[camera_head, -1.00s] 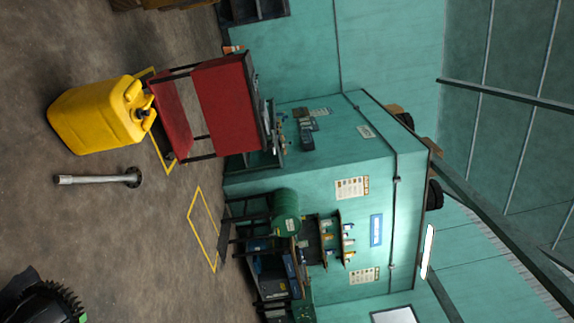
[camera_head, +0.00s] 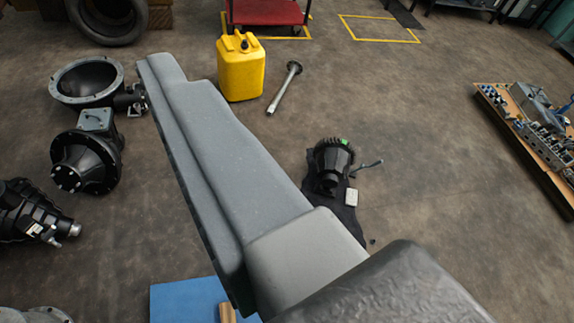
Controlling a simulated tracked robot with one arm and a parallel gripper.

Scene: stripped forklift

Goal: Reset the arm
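My gripper is not in view, so its opening and anything in it cannot be seen. A long grey body (camera_head: 230,150) with smooth, stepped surfaces crosses the head camera view from upper left to lower right. I cannot tell whether it is part of my arm or of the forklift. A darker grey rounded block (camera_head: 390,290) fills the bottom right. Both hide part of the floor.
A yellow canister (camera_head: 240,70) and a metal shaft (camera_head: 284,88) are beyond the grey body. A black gear unit (camera_head: 330,165) is to its right, and black housings (camera_head: 85,160) are to its left. A parts board (camera_head: 535,115) is far right. Open floor lies between.

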